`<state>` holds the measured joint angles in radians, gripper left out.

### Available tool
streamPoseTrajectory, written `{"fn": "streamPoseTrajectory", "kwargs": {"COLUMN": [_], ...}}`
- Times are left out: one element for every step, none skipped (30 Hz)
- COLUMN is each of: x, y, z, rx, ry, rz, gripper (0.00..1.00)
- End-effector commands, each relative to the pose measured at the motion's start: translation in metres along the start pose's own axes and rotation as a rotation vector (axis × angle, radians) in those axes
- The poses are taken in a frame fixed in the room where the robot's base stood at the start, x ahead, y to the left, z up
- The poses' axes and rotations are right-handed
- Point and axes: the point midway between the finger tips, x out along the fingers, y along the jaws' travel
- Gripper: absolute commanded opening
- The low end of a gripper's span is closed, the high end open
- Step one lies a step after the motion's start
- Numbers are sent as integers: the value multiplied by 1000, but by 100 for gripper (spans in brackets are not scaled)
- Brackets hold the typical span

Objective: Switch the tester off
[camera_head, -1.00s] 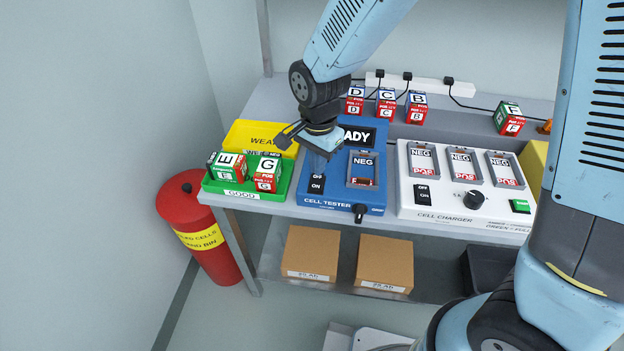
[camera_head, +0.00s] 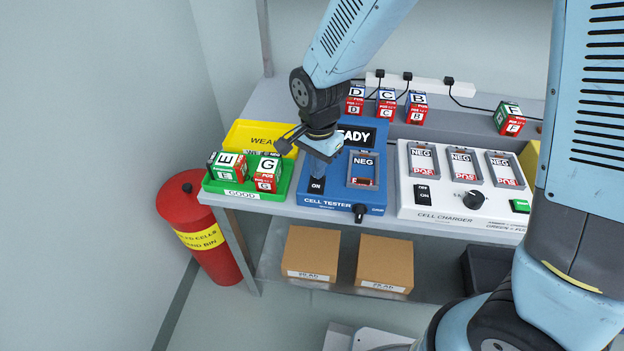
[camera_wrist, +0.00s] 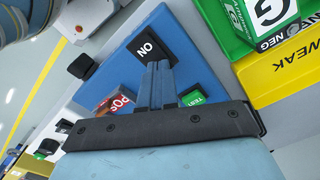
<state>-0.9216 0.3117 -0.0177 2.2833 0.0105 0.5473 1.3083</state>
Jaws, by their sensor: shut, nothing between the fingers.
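The blue cell tester (camera_head: 335,204) stands on the bench, its display (camera_head: 362,136) partly hidden and showing "ADY". Its black rocker switch (camera_head: 316,186) is at the tester's front left. The "ON" half shows; the other half is hidden by my fingers. My gripper (camera_head: 318,172) is shut and empty, pointing down at the switch from above. In the wrist view the shut fingertips (camera_wrist: 159,66) overlap the lower edge of the black switch (camera_wrist: 147,47) just below "ON"; whether they touch I cannot tell. A green TEST button (camera_wrist: 194,97) shows beside the fingers.
A green tray (camera_head: 282,191) with lettered cells and a yellow WEAK tray (camera_head: 240,134) are left of the tester. The white charger (camera_head: 450,207) is close on the right. Several cells (camera_head: 386,104) stand behind. A red bin (camera_head: 200,225) is at floor left.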

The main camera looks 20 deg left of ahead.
Motion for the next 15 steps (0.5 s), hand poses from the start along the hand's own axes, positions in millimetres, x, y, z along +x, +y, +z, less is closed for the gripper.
{"fn": "streamPoseTrajectory", "kwargs": {"x": [1, 1, 2, 2, 2, 3, 3, 4, 4, 4, 5, 5, 5, 5, 4], "y": [0, 0, 0, 0, 0, 0, 0, 0, 0, 0, 0, 0, 0, 0, 0], "z": [0, 0, 0, 0, 0, 0, 0, 0, 0, 0, 0, 0, 0, 0, 0], "rx": [0, 0, 0, 0, 0, 0, 0, 0, 0, 0, 0, 0, 0, 0, 0], "ry": [0, 0, 0, 0, 0, 0, 0, 0, 0, 0, 0, 0, 0, 0, 0], "rz": [0, 0, 0, 0, 0, 0, 0, 0, 0, 0, 0, -1, -1, -1, -1], "gripper": [0, 0, 0, 0, 0, 0, 0, 0, 0, 0, 0, 0, 0, 0, 0]}}
